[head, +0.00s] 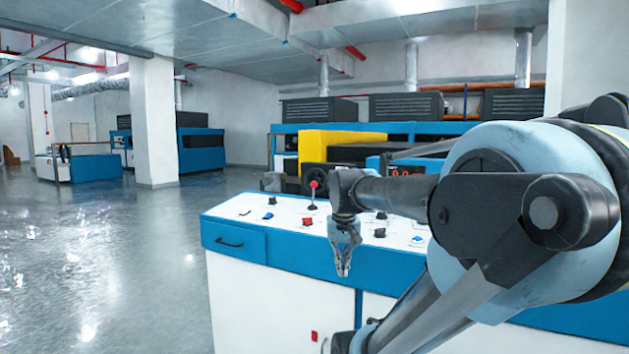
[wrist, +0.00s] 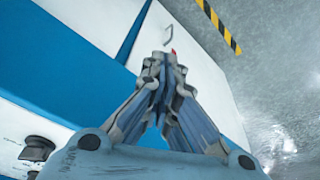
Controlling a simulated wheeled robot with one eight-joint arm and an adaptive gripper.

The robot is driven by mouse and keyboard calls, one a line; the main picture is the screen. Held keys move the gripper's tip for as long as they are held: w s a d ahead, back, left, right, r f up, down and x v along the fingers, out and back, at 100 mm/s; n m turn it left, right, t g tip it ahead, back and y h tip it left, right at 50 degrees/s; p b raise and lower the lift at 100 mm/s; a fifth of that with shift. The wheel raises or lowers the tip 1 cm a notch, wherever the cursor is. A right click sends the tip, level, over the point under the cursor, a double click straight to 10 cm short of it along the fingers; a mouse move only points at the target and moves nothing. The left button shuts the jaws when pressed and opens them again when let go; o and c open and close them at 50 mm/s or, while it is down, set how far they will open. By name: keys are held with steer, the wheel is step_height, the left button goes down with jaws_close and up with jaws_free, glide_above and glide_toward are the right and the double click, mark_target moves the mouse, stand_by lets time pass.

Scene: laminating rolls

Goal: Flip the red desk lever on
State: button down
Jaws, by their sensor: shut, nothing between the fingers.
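The red lever (head: 313,186) has a red ball knob on a dark stem and stands upright near the back of the white-topped control desk (head: 238,208). My gripper (head: 343,273) points down to the right of the lever and nearer to the camera, in front of the desk's blue front band, apart from the lever. In the wrist view my gripper (wrist: 164,60) has its fingertips together with nothing between them. The lever cannot be made out in the wrist view. A small red part shows just behind the fingertips there; I cannot tell what it is.
Small red, blue and black controls dot the desk top, including a red one (head: 307,221) near the lever. A black knob (wrist: 37,148) shows in the wrist view. A yellow machine (head: 335,138) stands behind the desk. Open floor (head: 110,260) lies to the left.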

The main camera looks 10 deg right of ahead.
steer(key=w+r+m, duration=0.1)
steer(key=w+r, duration=0.8)
steer(key=w, duration=0.5)
steer(key=w+a+r+m+h, duration=0.1)
steer(key=w+r+m, duration=0.1)
steer(key=w+r, duration=0.7)
steer(key=w+a+r+m+t, duration=0.1)
steer(key=w+r, duration=0.9)
steer(key=w, duration=0.9)
steer(key=shift+w+h, duration=0.15)
steer(key=shift+h, duration=0.15)
steer(key=x, duration=1)
steer(key=shift+r, duration=0.1)
